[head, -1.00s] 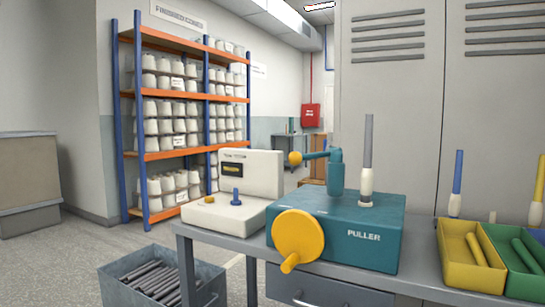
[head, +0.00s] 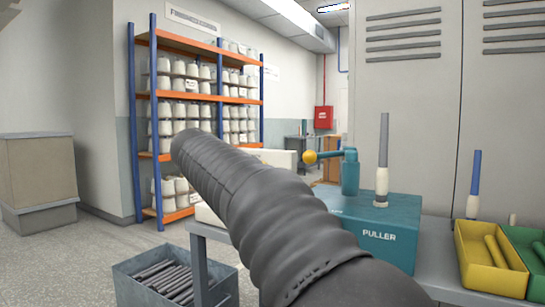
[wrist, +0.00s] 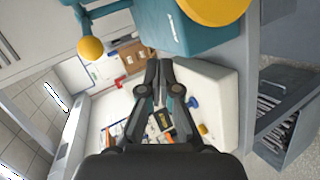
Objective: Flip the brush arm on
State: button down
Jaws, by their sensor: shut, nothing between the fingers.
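The teal puller machine (head: 392,238) stands on the grey table. On its top is a teal post with a side arm (head: 337,154) ending in a yellow ball knob (head: 310,157), pointing left and roughly level. I take this as the brush arm. In the wrist view the yellow knob (wrist: 91,48) is at upper left, beside the puller body (wrist: 200,28). My gripper (wrist: 158,68) is shut and empty, apart from the knob, with the white machine (wrist: 212,85) behind it. In the head view my gripper does not show; my dark arm hides the yellow crank and part of the white machine.
A white spindle with a grey rod (head: 382,170) stands on the puller. Yellow (head: 470,262) and green (head: 525,245) bins sit at right. A crate of dark rods (head: 130,285) is on the floor. Bobbin shelves (head: 146,100) stand behind. Air around the knob is clear.

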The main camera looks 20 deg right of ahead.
jog(key=w+a+r+m+g+h, duration=0.1)
jog(key=w+a+r+m+h, duration=0.1)
jog(key=w+r+h, duration=0.3)
notch_tip(320, 180, up, 2)
jog(key=shift+w+a+r+m, duration=0.25)
jog(key=shift+w+a, duration=0.4)
jog(key=shift+w, duration=0.55)
jog(key=shift+f, duration=0.1)
jog(key=s+d+f+b, duration=0.1)
jog(key=d+b, duration=0.1)
jog(key=d, duration=0.9)
jog(key=shift+s+d, duration=0.15)
jog(key=shift+d, duration=0.1)
jog(key=shift+s+f, duration=0.1)
jog(key=shift+f, duration=0.05)
